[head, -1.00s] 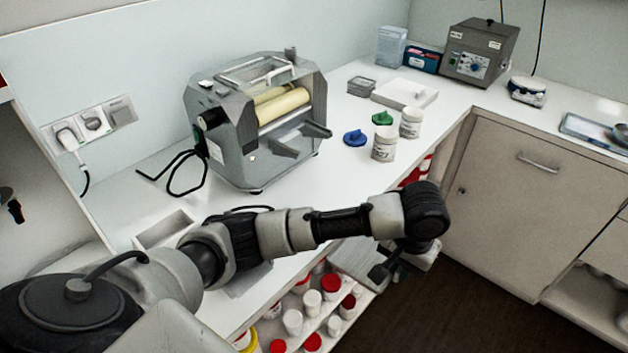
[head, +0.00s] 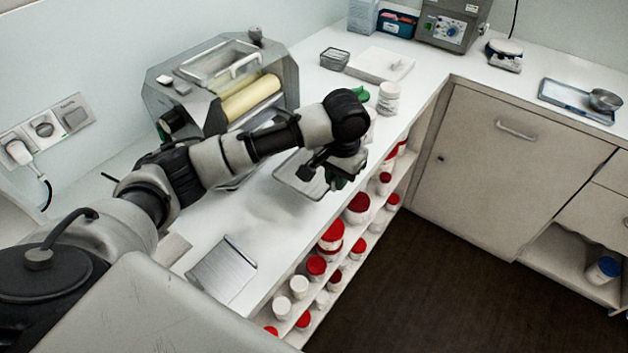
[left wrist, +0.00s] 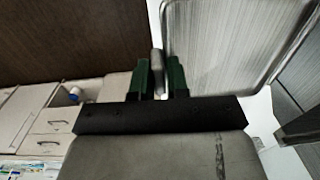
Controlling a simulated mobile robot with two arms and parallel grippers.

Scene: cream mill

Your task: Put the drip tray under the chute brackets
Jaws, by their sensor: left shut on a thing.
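The drip tray (head: 287,180) is a shallow metal tray with a raised rim. My left gripper (head: 337,180) is shut on its right edge and holds it at the counter's front side, before the mill (head: 185,108). In the left wrist view the green fingers (left wrist: 161,80) pinch the tray's rim, and the ribbed tray floor (left wrist: 215,45) fills the upper right. The mill is a grey machine with cream rollers (head: 250,97). My arm covers much of its lower front, so the chute brackets cannot be made out clearly. My right gripper is not in view.
A flat metal plate (head: 222,270) lies on the near counter (head: 265,235). White jars (head: 388,98) and a green lid (head: 361,94) stand right of the mill. Shelves below the counter edge hold red-lidded jars (head: 333,234). The floor (head: 430,265) is clear.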

